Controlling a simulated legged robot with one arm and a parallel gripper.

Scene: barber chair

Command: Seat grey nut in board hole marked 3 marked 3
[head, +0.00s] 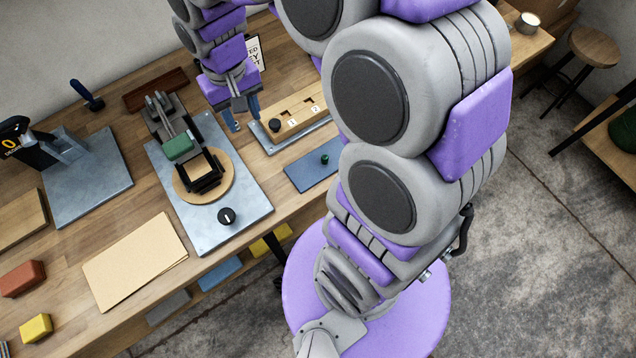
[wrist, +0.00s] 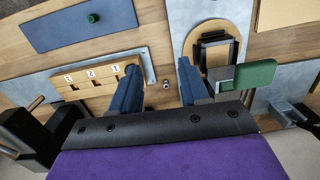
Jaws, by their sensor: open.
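My gripper (head: 242,114) is open and points down over the workbench, between the steel plate and the numbered board. In the wrist view my gripper (wrist: 158,68) has its blue fingers spread. A small grey nut (wrist: 166,85) shows between them, apart from both; its height relative to the fingertips is hard to tell. The wooden board (wrist: 100,82) carries the marks 3, 2 and 1, with mark 3 (wrist: 68,77) farthest left there. In the head view the board (head: 297,110) shows marks 1 and 2; my arm hides its right end. The grey nut is not clear in that view.
A blue mat (head: 310,172) with a green knobbed piece (head: 324,158) lies in front of the board. A toggle clamp with a green block (head: 178,146) stands on the steel plate (head: 243,203) to the left.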

